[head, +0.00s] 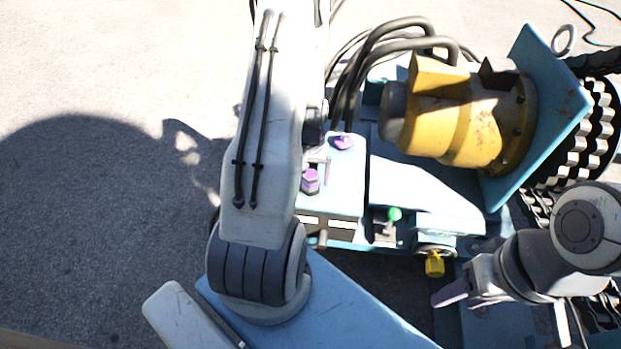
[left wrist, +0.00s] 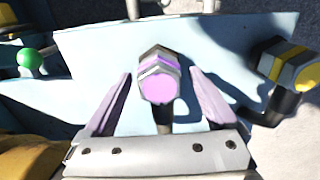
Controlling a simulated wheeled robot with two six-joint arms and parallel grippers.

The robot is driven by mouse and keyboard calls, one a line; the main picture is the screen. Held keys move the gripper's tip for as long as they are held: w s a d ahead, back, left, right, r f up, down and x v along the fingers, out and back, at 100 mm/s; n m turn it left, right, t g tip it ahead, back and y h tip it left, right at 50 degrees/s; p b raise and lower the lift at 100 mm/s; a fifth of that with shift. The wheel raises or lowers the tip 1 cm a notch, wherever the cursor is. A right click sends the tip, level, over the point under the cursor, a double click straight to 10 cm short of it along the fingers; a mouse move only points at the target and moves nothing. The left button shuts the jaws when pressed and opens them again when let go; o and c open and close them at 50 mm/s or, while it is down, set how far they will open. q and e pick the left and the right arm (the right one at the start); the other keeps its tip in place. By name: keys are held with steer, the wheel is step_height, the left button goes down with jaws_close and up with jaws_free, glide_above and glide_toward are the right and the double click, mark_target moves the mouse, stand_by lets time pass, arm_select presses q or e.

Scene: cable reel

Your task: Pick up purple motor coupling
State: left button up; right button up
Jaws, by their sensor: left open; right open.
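The purple motor coupling (head: 310,181) is a hexagonal piece with a dark band, standing on the pale blue machine deck beside my left arm in the head view. In the left wrist view the coupling (left wrist: 158,84) shows its purple face on a dark stem. My left gripper (left wrist: 161,73) is open, its two lavender fingers on either side of the coupling in the picture, with gaps on both sides. Its depth to the coupling is hard to judge. In the head view my left arm mostly hides that gripper. My right gripper (head: 458,292) is at the lower right, away from the coupling.
A yellow-banded dark hexagonal part (left wrist: 290,66) is close to the right of the coupling in the wrist view.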

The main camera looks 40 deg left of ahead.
arm_select(q)
jaws_close()
steer(key=shift+r, duration=0.15)
